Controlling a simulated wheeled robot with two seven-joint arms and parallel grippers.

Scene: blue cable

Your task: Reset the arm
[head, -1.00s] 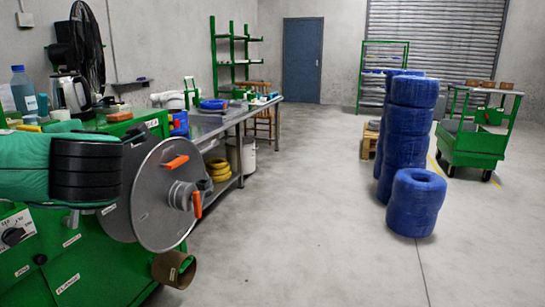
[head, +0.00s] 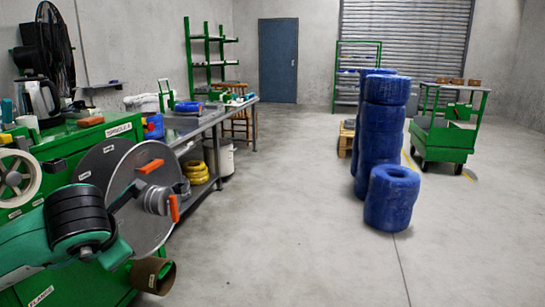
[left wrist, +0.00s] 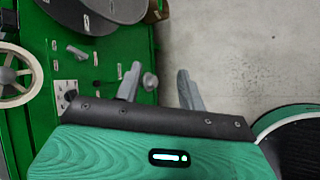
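My left arm (head: 78,222), teal with a black ribbed joint, reaches in at the lower left of the head view, in front of the green machine (head: 92,132). Its gripper is hidden there. In the left wrist view my left gripper (left wrist: 158,78) shows two grey fingers spread apart with nothing held between them. It is over the edge of the green machine, with bare floor to its right. The grey reel disc (head: 102,165) with orange handles stands close beside the arm. My right arm and gripper are not in view.
A white handwheel (head: 16,178) is on the machine's left. A steel workbench (head: 215,115) runs behind. Stacked blue cable coils (head: 380,130) stand on the floor, with a green cart (head: 445,135) to the right. The middle floor is clear.

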